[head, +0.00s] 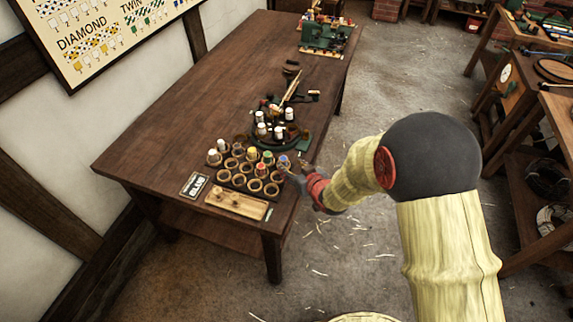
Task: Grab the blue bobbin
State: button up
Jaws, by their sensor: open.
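A bobbin with a blue band and a pale top (283,162) stands at the right end of a dark rack (236,184) with several round holders, near the table's right edge. My gripper (297,174) is open, just right of and slightly in front of the blue bobbin. The fingers are small in the view, and I cannot tell whether they touch it. Other bobbins stand in the rack: a red one (261,169), a green one (268,158), a yellow one (251,154) and pale ones at the left. Several holders are empty.
The wooden table (170,135) is bare on its left side.

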aim_at(284, 160)
jog(key=x, duration=0.2)
jog(key=b+x, duration=0.1)
jog(key=x, duration=0.1)
jog(key=b+x, duration=0.1)
jog(key=x, duration=0.1)
jog(key=shift+w+a+r, duration=0.1)
jog(key=shift+a+r, duration=0.1)
jog(key=shift+r, duration=0.1)
jog(key=shift+c, duration=1.1)
jog(key=c, duration=0.7)
jog(key=shift+r, duration=0.1)
jog(key=shift+c, duration=0.8)
